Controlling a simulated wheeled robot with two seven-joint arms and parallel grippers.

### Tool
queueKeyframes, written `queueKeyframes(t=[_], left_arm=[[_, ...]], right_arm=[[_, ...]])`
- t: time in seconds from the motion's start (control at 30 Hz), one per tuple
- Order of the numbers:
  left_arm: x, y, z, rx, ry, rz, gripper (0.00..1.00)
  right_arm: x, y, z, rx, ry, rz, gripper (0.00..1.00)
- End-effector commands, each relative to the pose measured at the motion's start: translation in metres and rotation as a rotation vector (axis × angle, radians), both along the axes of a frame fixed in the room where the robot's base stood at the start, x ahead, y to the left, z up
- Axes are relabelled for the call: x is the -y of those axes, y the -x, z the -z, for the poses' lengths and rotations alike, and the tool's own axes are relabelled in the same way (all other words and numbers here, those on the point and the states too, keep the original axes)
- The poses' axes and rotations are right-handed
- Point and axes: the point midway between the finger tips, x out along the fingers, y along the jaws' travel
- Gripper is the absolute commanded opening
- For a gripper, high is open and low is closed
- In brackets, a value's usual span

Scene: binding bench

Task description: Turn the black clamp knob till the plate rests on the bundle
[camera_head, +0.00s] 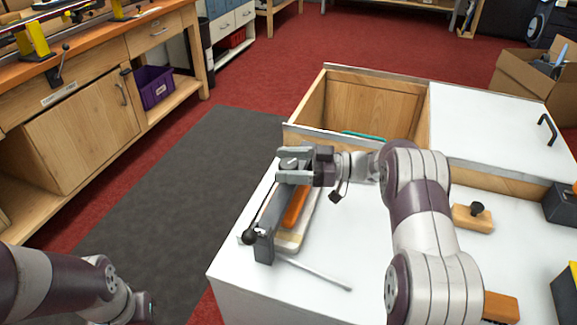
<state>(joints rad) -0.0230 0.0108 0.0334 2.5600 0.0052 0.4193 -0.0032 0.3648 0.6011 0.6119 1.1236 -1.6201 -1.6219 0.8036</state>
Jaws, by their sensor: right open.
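A grey press or clamp (264,241) stands near the left edge of the white worktop. A small black ball-shaped knob (250,236) shows at its near end. An orange strip (296,207) and a pale flat bundle (289,241) lie beside the clamp's bar; whether the plate touches the bundle cannot be told. My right gripper (289,164) is open at the clamp's far end, its fingers pointing left on both sides of a grey top part; contact is unclear. Its fingers hide what lies below. My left gripper (143,307) is low at the left, away from the clamp, its fingers barely visible.
A thin metal rod (316,273) lies near the clamp. A wooden block with a black knob (472,217) and dark boxes are at right. An open wooden bin (372,103) is behind. A grey mat (150,200) covers the floor at left.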

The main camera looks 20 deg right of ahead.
Motion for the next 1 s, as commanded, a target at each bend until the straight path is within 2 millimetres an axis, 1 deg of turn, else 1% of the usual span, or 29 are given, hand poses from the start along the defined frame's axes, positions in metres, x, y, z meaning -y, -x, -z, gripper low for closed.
queueKeyframes(t=[0.17,0.2,0.27,0.3,0.33,0.37,0.53,0.67,0.87,1.0], left_arm=[[0.0,0.0,0.0,0.0,0.0,0.0,0.0],[0.0,0.0,0.0,0.0,0.0,0.0,0.0],[0.0,0.0,0.0,0.0,0.0,0.0,0.0],[0.0,0.0,0.0,0.0,0.0,0.0,0.0],[0.0,0.0,0.0,0.0,0.0,0.0,0.0],[0.0,0.0,0.0,0.0,0.0,0.0,0.0],[0.0,0.0,-0.002,0.0,0.0,0.0,0.0],[0.0,0.0,-0.008,0.0,0.0,0.0,0.0],[0.0,0.0,-0.029,0.0,0.0,0.0,0.0],[0.0,0.0,-0.049,0.0,0.0,0.0,0.0]], right_arm=[[0.0,0.0,0.0,0.0,0.0,0.0,0.74],[0.0,0.0,0.0,0.0,0.0,0.0,0.71],[0.0,0.0,0.0,0.0,0.0,0.0,0.51],[0.0,0.0,0.0,0.0,0.0,0.0,0.38],[0.0,0.0,0.0,0.0,0.0,0.0,0.28],[0.0,0.0,0.0,0.0,0.0,0.0,0.23],[0.0,0.0,-0.001,-0.001,0.0,0.004,0.24],[0.0,0.001,-0.003,-0.002,-0.001,0.028,0.24],[0.0,0.001,-0.007,-0.004,-0.001,0.13,0.24],[0.0,0.001,-0.008,-0.005,0.0,0.244,0.24]])
